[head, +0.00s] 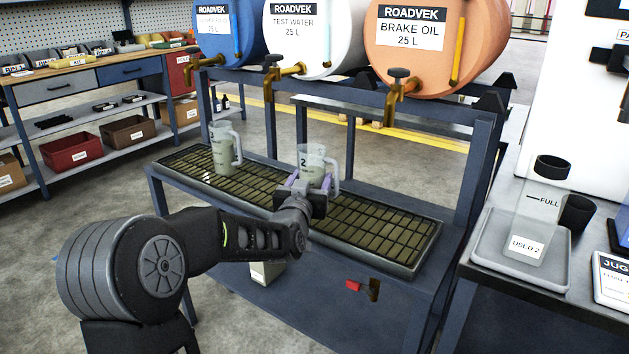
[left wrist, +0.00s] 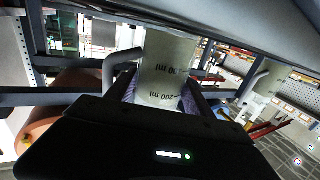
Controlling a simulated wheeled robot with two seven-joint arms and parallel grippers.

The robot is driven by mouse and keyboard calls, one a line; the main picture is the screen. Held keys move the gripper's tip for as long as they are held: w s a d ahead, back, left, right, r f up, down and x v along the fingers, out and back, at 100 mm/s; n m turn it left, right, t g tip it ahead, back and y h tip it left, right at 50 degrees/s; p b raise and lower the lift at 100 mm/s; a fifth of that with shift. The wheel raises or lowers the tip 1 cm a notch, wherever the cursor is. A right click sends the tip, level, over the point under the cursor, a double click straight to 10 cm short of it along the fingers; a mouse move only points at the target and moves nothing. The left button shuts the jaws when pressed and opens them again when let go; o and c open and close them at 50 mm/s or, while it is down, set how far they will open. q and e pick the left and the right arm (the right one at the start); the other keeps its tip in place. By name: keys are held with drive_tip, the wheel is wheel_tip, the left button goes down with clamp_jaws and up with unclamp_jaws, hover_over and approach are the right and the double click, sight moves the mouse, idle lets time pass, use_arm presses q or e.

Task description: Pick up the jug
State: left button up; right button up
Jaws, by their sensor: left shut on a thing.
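A translucent measuring jug (head: 312,158) marked 2 is between the fingers of my left gripper (head: 306,185), over the grated drip tray (head: 425,246). The gripper is shut on this jug; its handle is on the right. The gripper hides the jug's base, so I cannot tell whether it touches the grate. In the left wrist view, the jug (left wrist: 166,62) shows 100 ml and 200 ml marks between the fingers. A second similar jug (head: 223,148) stands upright on the grate to the left. My right gripper is not in view.
Blue, white and orange drums with taps stand above the tray; the brake oil tap (head: 399,85) is behind and right of the held jug. A side table (head: 500,292) at right holds a tray with a clear container (head: 538,218) labelled USED 2.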

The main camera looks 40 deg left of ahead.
use_arm(q)
drive_tip(key=shift+r, duration=0.1)
drive_tip(key=shift+c, duration=0.8)
wheel_tip(320, 180, up, 10)
drive_tip(key=p, duration=0.2)
